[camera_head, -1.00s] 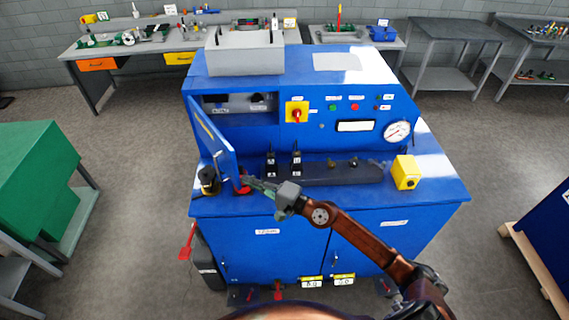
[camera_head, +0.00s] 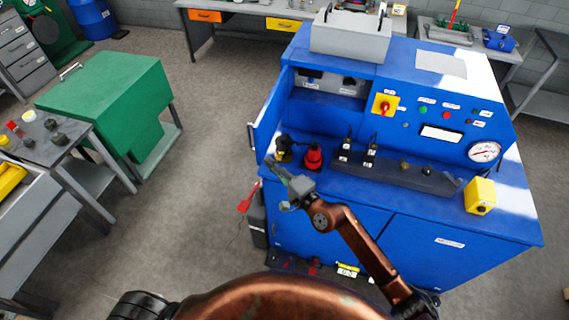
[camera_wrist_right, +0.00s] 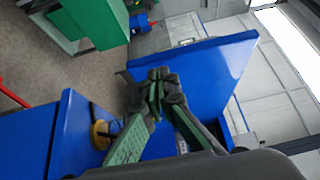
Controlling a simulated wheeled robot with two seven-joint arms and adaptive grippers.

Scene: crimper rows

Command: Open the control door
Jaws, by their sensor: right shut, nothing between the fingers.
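The control door (camera_head: 270,113) is a blue panel at the left end of the blue machine (camera_head: 345,205). It stands wide open, swung out to the left, and the compartment behind it shows. In the right wrist view the door (camera_wrist_right: 205,70) is a large blue panel beyond the fingers. My right gripper (camera_head: 274,168) is shut and empty, low near the door's lower edge. In the right wrist view its fingertips (camera_wrist_right: 157,82) overlap the door's face; I cannot tell whether they touch it. My left gripper is not in view.
A red button (camera_head: 313,157) and a small black-and-yellow device (camera_head: 284,150) stand by the opening. Black levers (camera_head: 370,150) and a yellow box (camera_head: 480,196) are further right. A green cabinet (camera_head: 105,105) stands left, with open floor between it and the machine.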

